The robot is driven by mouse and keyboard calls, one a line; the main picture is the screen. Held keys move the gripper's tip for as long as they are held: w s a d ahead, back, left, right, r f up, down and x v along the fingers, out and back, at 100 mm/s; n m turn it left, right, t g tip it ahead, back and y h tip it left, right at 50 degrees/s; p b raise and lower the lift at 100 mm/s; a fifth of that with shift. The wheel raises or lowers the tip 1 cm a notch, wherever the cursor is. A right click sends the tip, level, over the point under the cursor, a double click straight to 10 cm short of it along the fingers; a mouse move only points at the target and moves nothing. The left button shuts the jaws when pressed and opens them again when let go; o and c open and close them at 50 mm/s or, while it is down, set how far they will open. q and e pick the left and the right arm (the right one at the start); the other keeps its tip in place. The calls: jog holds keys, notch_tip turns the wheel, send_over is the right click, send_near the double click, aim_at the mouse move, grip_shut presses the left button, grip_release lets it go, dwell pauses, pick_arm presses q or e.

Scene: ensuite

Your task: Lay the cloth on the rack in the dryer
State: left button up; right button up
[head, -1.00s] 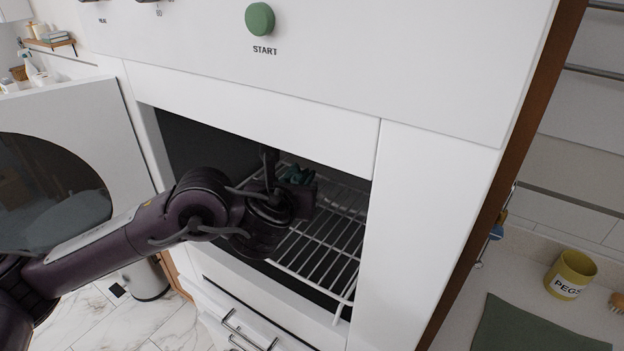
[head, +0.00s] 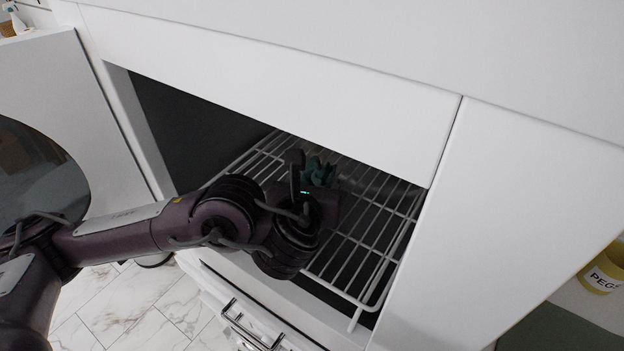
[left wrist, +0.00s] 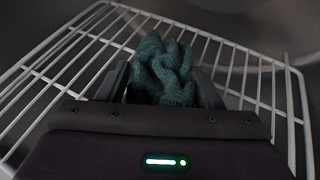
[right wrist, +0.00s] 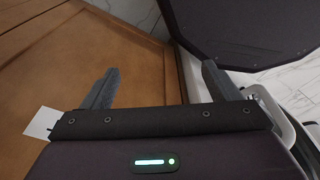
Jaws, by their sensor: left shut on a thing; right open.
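The cloth (left wrist: 165,70) is dark teal and bunched up. My left gripper (left wrist: 160,88) is shut on it. In the head view the cloth (head: 319,173) shows just past my left gripper (head: 312,190), inside the dryer opening. The white wire rack (head: 376,235) lies in the dryer below and around the gripper; it also shows in the left wrist view (left wrist: 75,50). I cannot tell whether the cloth touches the rack. My right gripper (right wrist: 158,90) is open and empty, outside the dryer, near a brown wooden panel. The right gripper is not in the head view.
The dryer's white front (head: 290,60) frames the opening above and at the right. The open door (head: 60,110) stands at the left. A drawer handle (head: 245,328) is below. A yellow pegs pot (head: 603,270) stands at the right on a counter.

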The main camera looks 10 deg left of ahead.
pick_arm(q)
jog(key=shift+s+d+f+b, duration=0.15)
jog(key=shift+s+b, duration=0.15)
jog(key=shift+s, duration=0.3)
jog(key=o, duration=0.7)
jog(key=shift+w, duration=0.2)
pick_arm(e)
jog(key=s+d, duration=0.2)
jog(key=s, duration=0.3)
pick_arm(q)
jog(key=shift+o, duration=1.1)
jog(key=shift+w, duration=0.1)
jog(key=shift+o, duration=0.2)
jog(key=shift+r, duration=0.25)
jog(key=shift+r+p, duration=0.25)
jog(key=shift+p, duration=0.25)
jog(key=p+v, duration=0.2)
jog(key=v, duration=0.5)
jog(key=shift+f+p, duration=0.15)
jog(key=shift+p, duration=0.15)
jog(key=p+v, duration=0.4)
jog(key=shift+r, duration=0.2)
jog(key=shift+s+p, duration=0.5)
jog(key=shift+p, duration=0.15)
jog(key=shift+f, duration=0.1)
pick_arm(e)
notch_tip(320, 180, up, 8)
jog(key=w, duration=0.1)
jog(key=shift+w+a, duration=0.35)
jog(key=shift+w, duration=0.05)
